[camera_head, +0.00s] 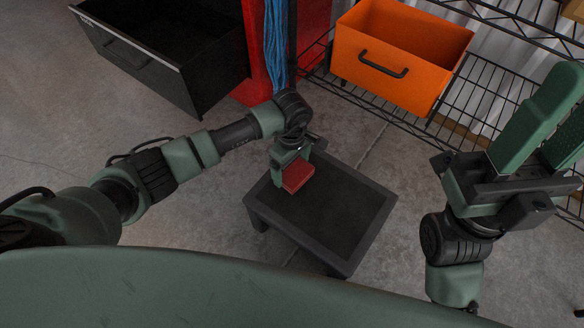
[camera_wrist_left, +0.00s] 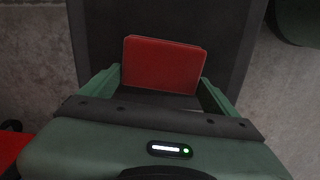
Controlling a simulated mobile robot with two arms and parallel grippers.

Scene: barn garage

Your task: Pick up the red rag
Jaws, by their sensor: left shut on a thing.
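The red rag (camera_head: 297,176) is a small folded rectangle over the left part of a low black table (camera_head: 350,208) in the head view. In the left wrist view the rag (camera_wrist_left: 163,65) lies between the two green fingers. My left gripper (camera_head: 291,170) is shut on the rag; whether the rag touches the table top is hard to tell. It also shows in the left wrist view (camera_wrist_left: 160,88). My right gripper (camera_head: 540,125) is raised at the right, away from the table, its large green fingers side by side with a narrow gap between them.
An orange bin (camera_head: 390,60) stands on a black wire shelf (camera_head: 470,95) behind the table. An open black drawer (camera_head: 150,60) juts out at the back left, beside a red cabinet (camera_head: 312,30) and hanging blue cords (camera_head: 277,45). Concrete floor (camera_head: 60,130) is free at the left.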

